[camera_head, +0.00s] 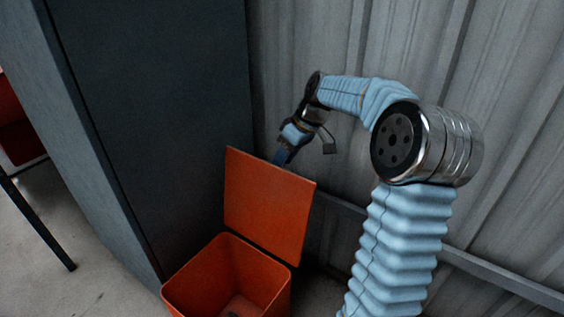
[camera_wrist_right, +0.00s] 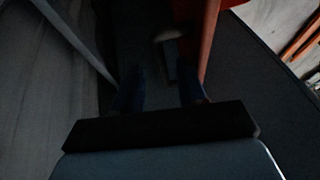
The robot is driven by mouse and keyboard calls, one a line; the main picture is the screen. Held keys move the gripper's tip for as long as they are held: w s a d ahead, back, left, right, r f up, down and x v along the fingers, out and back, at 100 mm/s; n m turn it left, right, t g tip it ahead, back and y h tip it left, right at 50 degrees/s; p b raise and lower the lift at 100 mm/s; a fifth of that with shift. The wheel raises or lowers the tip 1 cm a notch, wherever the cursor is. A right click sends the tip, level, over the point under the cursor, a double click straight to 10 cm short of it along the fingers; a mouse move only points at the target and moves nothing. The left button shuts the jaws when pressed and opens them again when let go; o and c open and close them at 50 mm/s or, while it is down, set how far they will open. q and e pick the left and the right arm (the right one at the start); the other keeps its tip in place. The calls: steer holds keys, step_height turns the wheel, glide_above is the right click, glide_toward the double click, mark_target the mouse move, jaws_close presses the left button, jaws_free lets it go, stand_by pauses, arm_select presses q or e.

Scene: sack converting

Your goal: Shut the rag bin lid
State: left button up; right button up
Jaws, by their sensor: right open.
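The orange rag bin (camera_head: 180,284) stands on the floor at the bottom of the head view, with its inside showing. Its orange lid (camera_head: 265,205) stands upright, open, at the bin's back edge. My right gripper (camera_head: 281,157) points down at the lid's top edge, on the wall side; its fingertips are partly hidden behind the lid. In the dark right wrist view, its two fingers (camera_wrist_right: 158,88) are apart with nothing clearly held, and the lid (camera_wrist_right: 209,38) shows nearly edge-on beside the right finger. I cannot tell whether they touch. My left gripper is out of view.
A tall dark cabinet (camera_head: 150,110) stands close on the bin's left. A corrugated grey wall (camera_head: 500,120) with a low rail (camera_head: 500,272) runs behind the bin and my right arm. Some small dark thing (camera_head: 238,306) lies in the bin. Bare floor (camera_head: 85,225) shows at left.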

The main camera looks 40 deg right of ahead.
steer(key=shift+w+a+f, duration=0.2)
steer(key=shift+f, duration=0.4)
jaws_close()
